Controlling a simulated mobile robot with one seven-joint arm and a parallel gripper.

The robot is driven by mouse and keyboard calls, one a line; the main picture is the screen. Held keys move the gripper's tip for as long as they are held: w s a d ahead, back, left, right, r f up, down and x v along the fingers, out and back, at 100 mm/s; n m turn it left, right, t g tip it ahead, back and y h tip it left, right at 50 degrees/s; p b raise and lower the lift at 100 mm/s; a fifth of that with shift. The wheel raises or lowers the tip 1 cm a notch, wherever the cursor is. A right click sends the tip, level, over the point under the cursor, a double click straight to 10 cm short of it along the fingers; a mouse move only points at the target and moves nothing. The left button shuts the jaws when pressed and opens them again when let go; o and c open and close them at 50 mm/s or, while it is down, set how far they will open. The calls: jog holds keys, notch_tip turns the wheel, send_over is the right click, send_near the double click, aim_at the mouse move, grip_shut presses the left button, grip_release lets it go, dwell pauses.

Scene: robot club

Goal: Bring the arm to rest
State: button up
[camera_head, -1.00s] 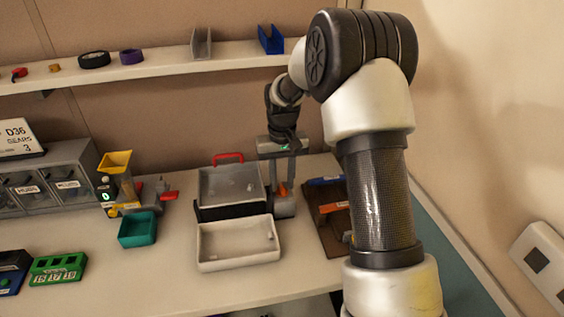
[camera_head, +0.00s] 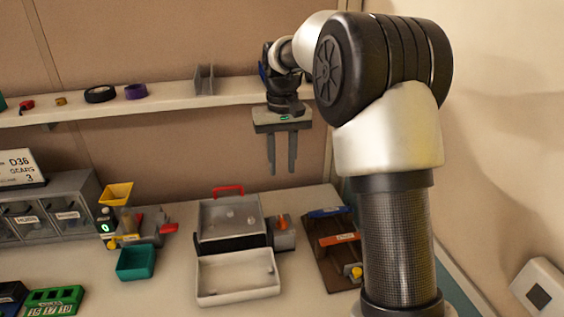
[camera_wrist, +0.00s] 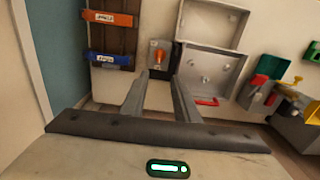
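My gripper (camera_head: 281,160) hangs fingers down above the back of the workbench, in front of the wall and just below the shelf's front edge. Its two fingers are apart with nothing between them. The wrist view also shows my gripper (camera_wrist: 159,88) with spread, empty fingers. Below it stands a small grey device with an orange lever (camera_head: 283,226), clear of the fingers. My arm reaches in from the right of the head view.
An open grey case with a red handle (camera_head: 229,189) and a white tray (camera_head: 237,292) lie on the bench (camera_head: 180,285). A brown board (camera_head: 325,262) with blue and orange pieces is at right. A teal bin (camera_head: 136,263) is left. The shelf (camera_head: 180,104) runs close behind my gripper.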

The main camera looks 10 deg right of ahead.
jog(key=s+r+t+p, duration=0.3)
jog(key=s+r, duration=0.9)
jog(key=s, duration=0.4)
jog(key=s+f+t+p, duration=0.2)
jog(key=s, duration=1.1)
jog(key=shift+s+d+t, duration=0.25)
jog(key=shift+s+t, duration=0.05)
jog(key=shift+s, duration=0.05)
